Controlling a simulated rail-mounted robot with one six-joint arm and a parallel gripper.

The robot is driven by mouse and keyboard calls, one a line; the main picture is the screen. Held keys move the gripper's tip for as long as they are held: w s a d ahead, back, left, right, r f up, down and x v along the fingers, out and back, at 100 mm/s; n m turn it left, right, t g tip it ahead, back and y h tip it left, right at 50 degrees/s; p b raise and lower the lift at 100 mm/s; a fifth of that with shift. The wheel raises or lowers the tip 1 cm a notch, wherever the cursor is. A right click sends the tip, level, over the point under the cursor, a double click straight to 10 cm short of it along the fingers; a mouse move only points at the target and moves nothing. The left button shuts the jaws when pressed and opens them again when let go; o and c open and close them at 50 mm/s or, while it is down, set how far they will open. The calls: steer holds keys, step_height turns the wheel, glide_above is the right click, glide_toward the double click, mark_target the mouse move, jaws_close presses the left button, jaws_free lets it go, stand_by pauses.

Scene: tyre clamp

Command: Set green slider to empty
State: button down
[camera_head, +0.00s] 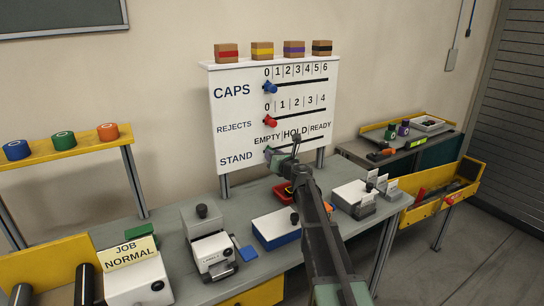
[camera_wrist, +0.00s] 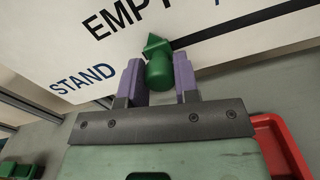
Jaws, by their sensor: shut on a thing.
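The green slider (camera_wrist: 158,68) is a rounded green knob with a pointed green marker above it, on the STAND row of the white board (camera_head: 225,115). In the wrist view its marker points up at the end of the word EMPTY, which is cut off by the frame edge. My gripper (camera_wrist: 159,82) has its two purple fingers on either side of the knob, shut on it. In the head view my gripper (camera_head: 283,153) is at the STAND row under EMPTY and hides most of the slider.
A blue slider (camera_head: 270,87) on CAPS and a red slider (camera_head: 270,121) on REJECTS sit above, both near 0. A red tray (camera_head: 284,192) is under the board, also in the wrist view (camera_wrist: 282,140). White boxes stand on the bench (camera_head: 165,215).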

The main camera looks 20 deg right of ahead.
steer(key=c, duration=0.9)
jaws_free()
steer(key=shift+s+a, duration=0.1)
steer(key=shift+a, duration=0.2)
steer(key=shift+o, duration=0.2)
steer(key=shift+d, duration=0.1)
steer(key=s+d, duration=0.2)
steer(key=s, duration=0.8)
steer(key=shift+s, duration=0.3)
